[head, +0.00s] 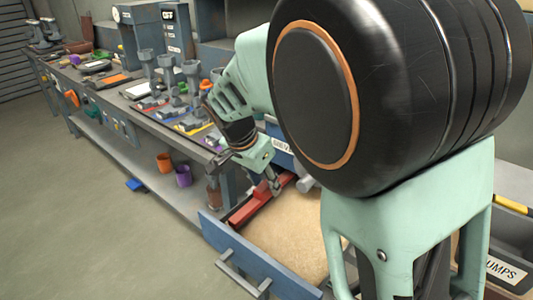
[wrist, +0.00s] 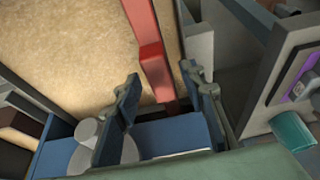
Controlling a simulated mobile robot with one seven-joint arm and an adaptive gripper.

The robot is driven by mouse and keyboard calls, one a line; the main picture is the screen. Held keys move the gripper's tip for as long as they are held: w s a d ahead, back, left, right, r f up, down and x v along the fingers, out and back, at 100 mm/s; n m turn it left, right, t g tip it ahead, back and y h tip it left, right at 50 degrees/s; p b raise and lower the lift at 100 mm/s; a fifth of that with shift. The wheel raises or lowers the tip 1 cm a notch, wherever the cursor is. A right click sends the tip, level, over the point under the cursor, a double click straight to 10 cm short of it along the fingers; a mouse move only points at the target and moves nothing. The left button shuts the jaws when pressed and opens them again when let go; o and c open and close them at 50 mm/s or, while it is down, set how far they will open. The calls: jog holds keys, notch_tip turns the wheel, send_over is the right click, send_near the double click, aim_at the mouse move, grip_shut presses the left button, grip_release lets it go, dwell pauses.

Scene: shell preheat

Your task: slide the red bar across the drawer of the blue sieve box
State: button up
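The red bar (head: 255,202) lies along the left side of the open drawer of the blue sieve box, over a tan, sandy fill (head: 295,235). The drawer has a blue front (head: 250,258) with a grey handle. In the wrist view the bar (wrist: 143,25) runs down from the top edge and has a raised block partway along. My gripper (head: 275,187) is down at the bar's far end. In the wrist view its two fingers (wrist: 160,78) are spread, one on each side of the bar, with gaps visible. Part of the sieve box is hidden behind my arm.
A long grey workbench (head: 120,115) with tools and coloured trays runs along the left. A purple cup (head: 183,176), an orange cup (head: 164,162) and a blue block (head: 136,185) are low beside it. A bin labelled "UMPS" (head: 500,270) stands at right. The left floor is clear.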

jog(key=shift+f, duration=0.2)
grip_shut()
jog(key=shift+d, duration=0.2)
